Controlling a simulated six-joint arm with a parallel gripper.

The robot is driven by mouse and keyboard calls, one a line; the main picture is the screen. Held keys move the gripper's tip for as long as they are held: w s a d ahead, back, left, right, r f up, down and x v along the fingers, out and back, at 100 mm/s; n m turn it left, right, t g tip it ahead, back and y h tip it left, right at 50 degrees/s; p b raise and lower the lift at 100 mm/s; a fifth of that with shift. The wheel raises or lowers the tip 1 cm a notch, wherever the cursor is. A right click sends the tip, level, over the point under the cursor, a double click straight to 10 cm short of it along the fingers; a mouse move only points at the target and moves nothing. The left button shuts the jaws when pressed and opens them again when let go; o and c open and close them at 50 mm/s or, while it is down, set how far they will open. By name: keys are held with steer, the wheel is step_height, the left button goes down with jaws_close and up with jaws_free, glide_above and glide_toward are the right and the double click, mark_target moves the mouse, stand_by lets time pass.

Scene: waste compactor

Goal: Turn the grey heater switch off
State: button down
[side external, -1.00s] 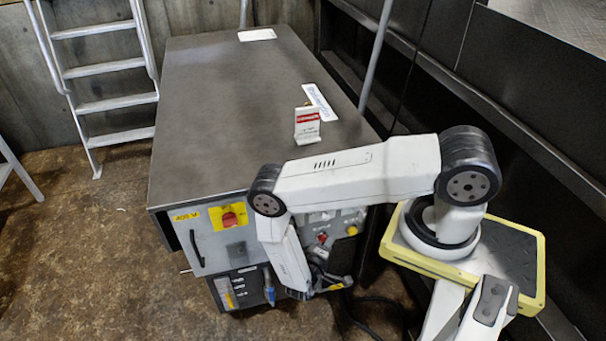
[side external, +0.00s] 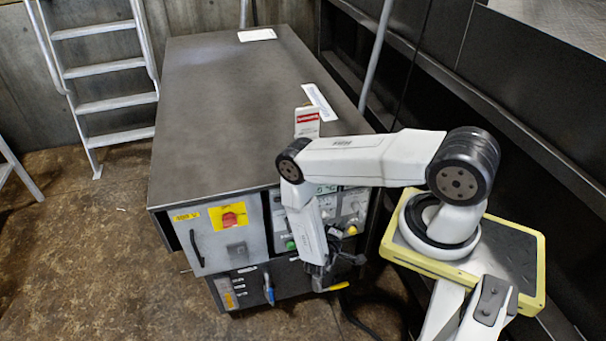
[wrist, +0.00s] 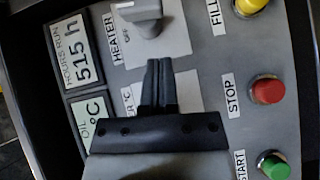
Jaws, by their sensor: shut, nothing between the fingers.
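The grey heater switch (wrist: 148,14) is a knob on a light plate at the top of the wrist view, partly cut off by the frame edge. The words HEATER and OFF are beside it. I cannot tell which position it is set to. My gripper (wrist: 158,64) is shut and empty, its dark fingertips just below the knob in the picture and apart from it. In the side view my arm's end is in front of the control panel (side external: 355,205), and I cannot make out the switch or the fingertips there.
In the wrist view a red STOP button (wrist: 267,90), a green START button (wrist: 275,166) and a yellow FILL button (wrist: 250,5) are to the right. Two displays, hours run (wrist: 73,48) and oil temperature (wrist: 88,118), are to the left. A red rotary switch (side external: 229,218) is further left on the cabinet.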

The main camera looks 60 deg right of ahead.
steer(key=shift+s+d+f, duration=0.25)
steer(key=shift+s+d, duration=0.85)
steer(key=shift+s, duration=0.1)
steer(key=shift+s+d+f, duration=0.3)
steer(key=shift+s+d, duration=0.05)
steer(key=shift+s, duration=0.1)
steer(key=shift+a, duration=0.1)
glide_toward(357, 215)
steer(key=w+a+f, duration=0.1)
steer(key=w+a, duration=0.1)
steer(key=a, duration=0.4)
steer(key=shift+w+f, duration=0.2)
steer(key=shift+w, duration=0.1)
stand_by(0.4)
